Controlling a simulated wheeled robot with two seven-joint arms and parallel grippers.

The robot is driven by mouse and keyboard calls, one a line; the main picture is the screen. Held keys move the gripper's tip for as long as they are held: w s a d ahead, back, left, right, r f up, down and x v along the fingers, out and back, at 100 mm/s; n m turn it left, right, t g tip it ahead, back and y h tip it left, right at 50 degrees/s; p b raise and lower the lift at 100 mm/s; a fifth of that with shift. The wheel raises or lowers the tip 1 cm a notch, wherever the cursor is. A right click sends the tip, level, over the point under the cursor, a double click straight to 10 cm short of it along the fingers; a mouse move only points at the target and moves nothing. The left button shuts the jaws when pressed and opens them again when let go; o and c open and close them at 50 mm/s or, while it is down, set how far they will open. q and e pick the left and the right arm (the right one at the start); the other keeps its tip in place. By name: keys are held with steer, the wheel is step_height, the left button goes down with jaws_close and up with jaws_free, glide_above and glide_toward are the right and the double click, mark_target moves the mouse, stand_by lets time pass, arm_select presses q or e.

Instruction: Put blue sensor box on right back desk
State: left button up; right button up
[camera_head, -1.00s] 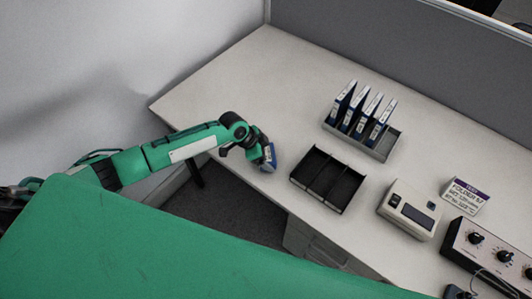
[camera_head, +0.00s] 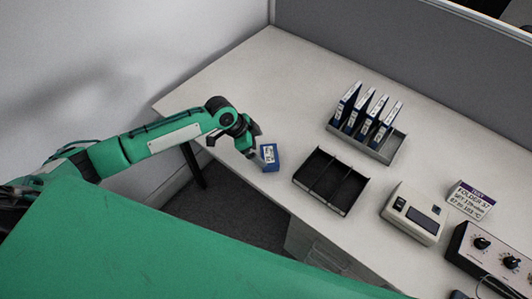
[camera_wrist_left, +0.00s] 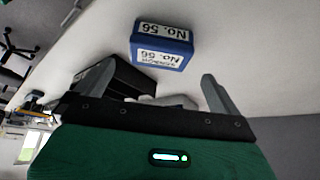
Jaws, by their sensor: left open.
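The blue sensor box (camera_head: 269,158) stands on the desk near its front edge, left of the black tray. A white label shows on it. In the left wrist view the blue box (camera_wrist_left: 162,47) lies beyond the fingertips, with white labels reading "No. 56". My left gripper (camera_head: 254,142) is just to the left of the box in the head view. In the left wrist view the fingers of my left gripper (camera_wrist_left: 158,84) are spread apart with nothing between them. My right gripper does not show.
A black divided tray (camera_head: 324,203) sits right of the box. Behind it a grey rack (camera_head: 384,152) holds several blue folders. The desk (camera_head: 283,80) is clear at the back left.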

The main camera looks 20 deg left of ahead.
arm_select(q)
steer(key=v, duration=0.5)
steer(key=shift+b, duration=0.3)
steer(key=shift+d, duration=0.1)
